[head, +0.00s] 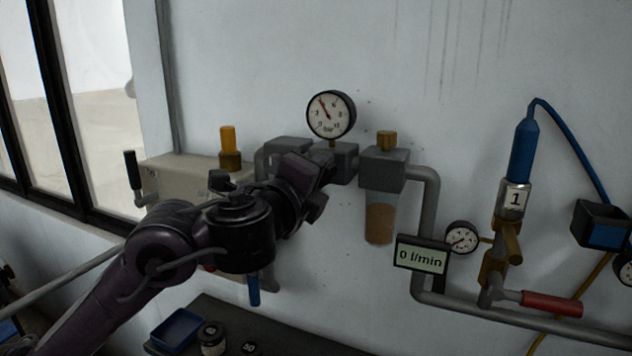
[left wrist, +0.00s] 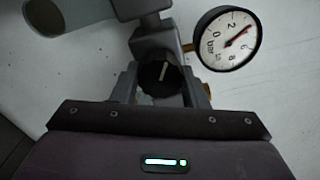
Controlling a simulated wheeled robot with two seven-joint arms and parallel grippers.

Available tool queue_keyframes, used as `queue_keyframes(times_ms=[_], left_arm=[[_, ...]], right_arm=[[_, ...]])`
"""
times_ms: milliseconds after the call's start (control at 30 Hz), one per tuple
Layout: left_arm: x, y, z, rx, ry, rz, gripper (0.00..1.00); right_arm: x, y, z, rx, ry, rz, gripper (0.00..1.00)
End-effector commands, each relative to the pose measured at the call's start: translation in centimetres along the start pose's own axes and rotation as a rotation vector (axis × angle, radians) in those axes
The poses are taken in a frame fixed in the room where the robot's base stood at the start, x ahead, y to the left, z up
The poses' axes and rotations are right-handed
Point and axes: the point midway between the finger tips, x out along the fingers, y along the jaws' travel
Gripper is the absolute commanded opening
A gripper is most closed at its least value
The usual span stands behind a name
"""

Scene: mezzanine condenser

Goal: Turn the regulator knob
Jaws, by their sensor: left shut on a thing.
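The regulator knob (left wrist: 158,78) is black and round with a white pointer line, seen in the left wrist view. My left gripper (left wrist: 160,72) has one grey finger on each side of the knob and is shut on it. In the head view my left gripper (head: 318,178) reaches the grey regulator body from the front and hides the knob. A round pressure gauge (head: 331,115) marked bar sits above the regulator. It also shows in the left wrist view (left wrist: 228,38), its red needle well off zero. My right gripper is not in view.
Right of the regulator are a filter bowl (head: 380,218) on a grey pipe, a display (head: 422,257) reading 0 l/min, a small gauge (head: 462,238) and a red-handled valve (head: 552,303). A dark bench (head: 290,335) with a blue tray (head: 176,328) lies below.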

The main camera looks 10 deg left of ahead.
Motion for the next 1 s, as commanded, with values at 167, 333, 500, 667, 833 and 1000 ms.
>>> queue_keyframes(times_ms=[167, 333, 500, 667, 833, 1000], left_arm=[[0.0, 0.3, -0.2, 0.173, 0.002, 0.002, 0.17], [0.0, 0.4, -0.2, 0.335, 0.001, 0.002, 0.17], [0.0, 0.4, -0.2, 0.496, 0.003, 0.002, 0.17], [0.0, 0.5, -0.2, 0.643, 0.004, 0.003, 0.17], [0.0, 0.5, -0.3, 0.780, 0.004, 0.002, 0.17], [0.1, 0.5, -0.2, 0.887, 0.006, 0.003, 0.17]], right_arm=[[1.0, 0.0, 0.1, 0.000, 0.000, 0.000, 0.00], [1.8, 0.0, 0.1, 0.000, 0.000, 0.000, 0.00], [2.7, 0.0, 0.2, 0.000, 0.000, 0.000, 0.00], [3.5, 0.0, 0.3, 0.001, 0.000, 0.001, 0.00], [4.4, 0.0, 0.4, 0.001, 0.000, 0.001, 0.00], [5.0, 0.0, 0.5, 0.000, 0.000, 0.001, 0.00]])
